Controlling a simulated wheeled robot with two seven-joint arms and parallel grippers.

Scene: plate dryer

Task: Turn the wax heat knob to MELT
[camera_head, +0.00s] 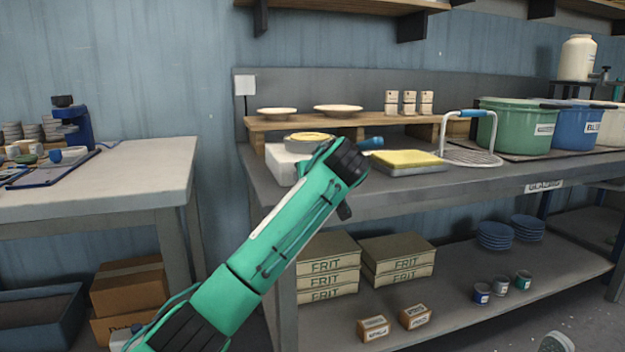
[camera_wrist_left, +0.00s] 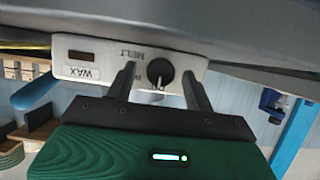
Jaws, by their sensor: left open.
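The wax heater is a white box (camera_head: 281,163) on the bench with a yellow-filled pan on top, partly hidden behind my left arm. In the left wrist view its white panel (camera_wrist_left: 88,59) appears upside down, with WAX and MELT labels. The round black knob (camera_wrist_left: 160,72) is on this panel. Its pale pointer mark faces down in the picture, away from MELT at its upper left. My left gripper (camera_wrist_left: 162,82) is open, with one finger on each side of the knob; contact is unclear. Its fingers are hidden in the head view. My right gripper is not in view.
A wooden riser (camera_head: 360,122) with dishes is behind. A blue handle (camera_head: 371,142) sticks out beside my wrist.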

